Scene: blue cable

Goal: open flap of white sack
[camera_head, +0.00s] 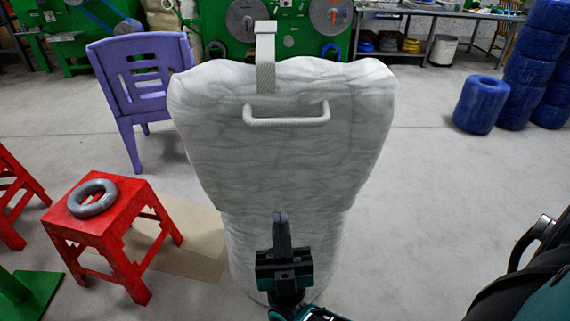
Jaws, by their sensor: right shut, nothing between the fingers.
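The large white sack (290,190) stands upright in the middle of the view, wide at the top and narrower below. A white handle (290,121) runs across its upper front. A pale strap with a buckle (265,60) rises above the top edge. I cannot tell whether the flap is open or closed. My right gripper (280,222) is in front of the sack's lower part, well below the handle. Its fingers are together and empty, pointing up. It hides part of the sack's base. My left gripper is not in view.
A red stool (115,225) with a grey ring (93,198) on it stands at the left. A purple chair (140,75) is behind it. Blue rolls (479,104) stand at the far right. Green machines (100,25) line the back. The floor right of the sack is clear.

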